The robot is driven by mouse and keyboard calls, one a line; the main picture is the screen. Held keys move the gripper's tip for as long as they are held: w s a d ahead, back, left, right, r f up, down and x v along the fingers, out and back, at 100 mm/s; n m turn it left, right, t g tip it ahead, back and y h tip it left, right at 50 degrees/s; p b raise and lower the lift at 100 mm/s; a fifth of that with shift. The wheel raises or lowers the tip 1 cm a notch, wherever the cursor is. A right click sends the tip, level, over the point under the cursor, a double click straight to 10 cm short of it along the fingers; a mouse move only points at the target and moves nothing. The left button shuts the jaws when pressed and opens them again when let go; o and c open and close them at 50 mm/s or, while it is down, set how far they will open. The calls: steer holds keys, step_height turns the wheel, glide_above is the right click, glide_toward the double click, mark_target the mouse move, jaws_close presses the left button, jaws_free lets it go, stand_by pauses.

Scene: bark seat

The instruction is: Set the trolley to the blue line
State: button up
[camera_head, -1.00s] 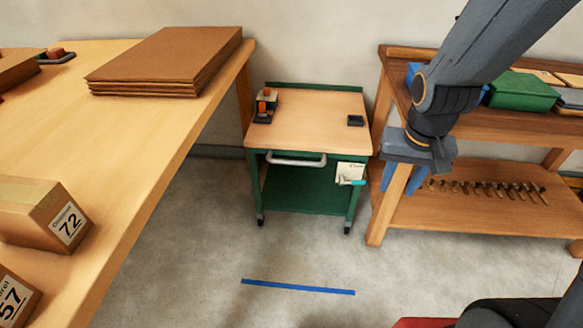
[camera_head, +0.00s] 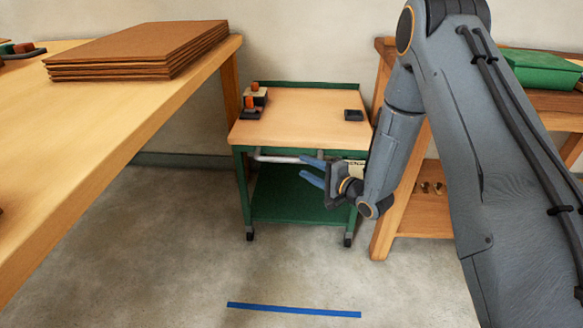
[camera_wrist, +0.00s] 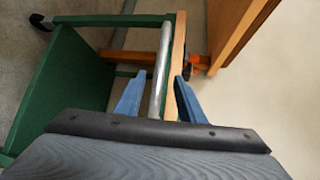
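The trolley (camera_head: 295,118) has a wooden top, a green frame and a green lower shelf (camera_head: 290,198). It stands against the wall, behind the blue line (camera_head: 293,310) on the floor. Its pale handle bar (camera_head: 277,158) runs along the front edge. My gripper (camera_head: 305,166) is open in front of the right part of the bar. In the wrist view, the bar (camera_wrist: 160,75) shows between the two blue fingers of my gripper (camera_wrist: 157,90), with no visible contact. I cannot tell how deep the bar lies between them. My arm covers the trolley's front right side.
A workbench (camera_head: 110,140) with stacked brown sheets (camera_head: 140,50) stands on the left. A wooden shelf unit (camera_head: 410,215) with a green box (camera_head: 540,70) is close on the trolley's right. A red-and-black item (camera_head: 254,98) and a dark block (camera_head: 353,115) sit on the trolley. Floor before it is clear.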

mark_target(294, 162)
steer(key=shift+w+a+f, duration=0.2)
steer(key=shift+w+a, duration=0.1)
steer(key=shift+a, duration=0.25)
steer(key=b+x, duration=0.1)
steer(key=x, duration=0.5)
steer(key=shift+w+a, duration=0.25)
steer(key=shift+w, duration=0.05)
jaws_close()
